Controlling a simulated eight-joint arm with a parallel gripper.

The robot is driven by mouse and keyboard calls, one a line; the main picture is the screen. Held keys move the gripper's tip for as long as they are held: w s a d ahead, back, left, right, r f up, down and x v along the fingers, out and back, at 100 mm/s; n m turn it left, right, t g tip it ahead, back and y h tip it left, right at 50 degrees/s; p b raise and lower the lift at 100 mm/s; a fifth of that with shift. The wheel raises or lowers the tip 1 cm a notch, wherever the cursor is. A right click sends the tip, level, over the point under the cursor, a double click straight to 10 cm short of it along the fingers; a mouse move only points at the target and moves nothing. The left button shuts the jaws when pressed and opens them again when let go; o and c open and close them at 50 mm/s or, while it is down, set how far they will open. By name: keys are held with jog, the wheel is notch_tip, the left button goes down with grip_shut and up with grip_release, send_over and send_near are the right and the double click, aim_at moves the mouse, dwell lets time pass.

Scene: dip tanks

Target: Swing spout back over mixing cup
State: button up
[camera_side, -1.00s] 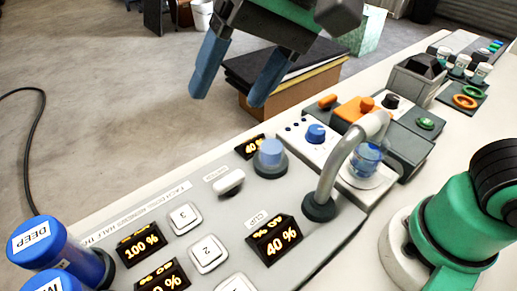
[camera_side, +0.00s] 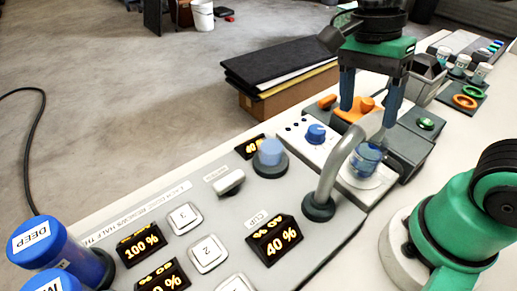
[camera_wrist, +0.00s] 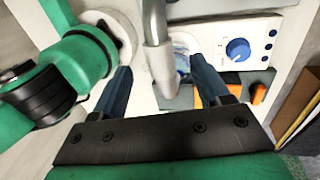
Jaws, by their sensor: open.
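The spout (camera_side: 345,160) is a bent grey pipe rising from a dark round base. My gripper (camera_side: 368,112) is open, pointing down near the spout's upper end. In the wrist view its blue fingers (camera_wrist: 160,88) lie either side of the spout's end, apart from it. I cannot tell exact heights.
A blue knob (camera_side: 316,132) and an orange block (camera_side: 354,110) sit close to my fingers. The console panel (camera_side: 225,215) carries buttons and percent displays. Blue cylinders (camera_side: 45,243) stand front left. A box with dark folders (camera_side: 285,75) is behind. Green and orange rings (camera_side: 466,95) lie far right.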

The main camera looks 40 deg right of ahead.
jog(key=shift+s+f, duration=0.15)
jog(key=shift+f, duration=0.55)
jog(key=shift+s+f, duration=0.1)
jog(key=shift+f, duration=0.55)
grip_shut()
dwell(0.4)
